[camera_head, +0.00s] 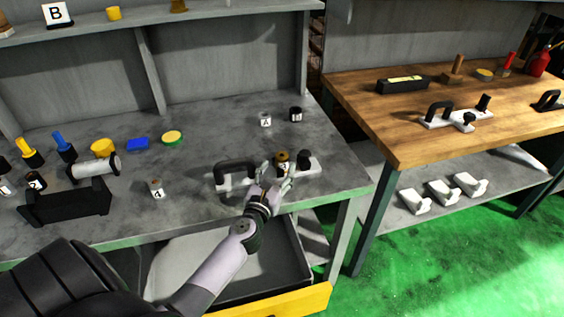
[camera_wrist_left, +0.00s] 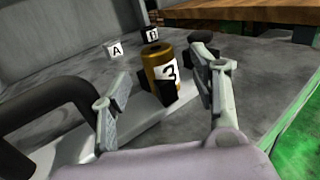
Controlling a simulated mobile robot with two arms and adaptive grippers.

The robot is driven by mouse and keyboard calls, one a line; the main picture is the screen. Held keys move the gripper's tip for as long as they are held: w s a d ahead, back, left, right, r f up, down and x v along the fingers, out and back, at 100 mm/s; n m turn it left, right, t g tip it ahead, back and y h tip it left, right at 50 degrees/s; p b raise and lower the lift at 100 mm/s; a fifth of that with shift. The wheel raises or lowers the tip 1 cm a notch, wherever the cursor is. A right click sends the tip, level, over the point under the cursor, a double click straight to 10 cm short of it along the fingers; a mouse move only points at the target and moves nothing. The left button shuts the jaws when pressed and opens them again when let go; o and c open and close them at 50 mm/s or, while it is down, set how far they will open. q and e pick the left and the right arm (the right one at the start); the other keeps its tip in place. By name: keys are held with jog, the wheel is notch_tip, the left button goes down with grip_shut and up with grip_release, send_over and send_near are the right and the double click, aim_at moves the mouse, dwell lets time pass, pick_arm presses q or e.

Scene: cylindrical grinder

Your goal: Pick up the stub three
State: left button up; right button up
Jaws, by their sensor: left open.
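The stub three is a brass-coloured cylinder with a black lower part and a white label "3". It shows in the left wrist view (camera_wrist_left: 158,62), upright at the white-based fixture, and in the head view (camera_head: 283,156), partly hidden by my fingers. My left gripper (camera_head: 277,172) is open in front of it. In the left wrist view the fingers of my left gripper (camera_wrist_left: 165,85) are spread wide, with the stub between them in the picture. I cannot tell whether they touch it. My right gripper is not in view.
The white fixture has a black handle (camera_head: 237,169) left of my gripper and a black knob on the right. Blocks marked A (camera_head: 265,119) and another dark one (camera_head: 296,114) stand behind. A block marked 4 (camera_head: 157,188) and a black holder (camera_head: 66,203) are left. A drawer is open below.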

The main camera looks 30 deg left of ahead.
aim_at(280, 164)
pick_arm(q)
jog(key=x, duration=0.5)
jog(key=shift+w+a+f, duration=0.1)
jog(key=shift+w, duration=0.05)
grip_shut()
dwell(0.6)
dwell(0.4)
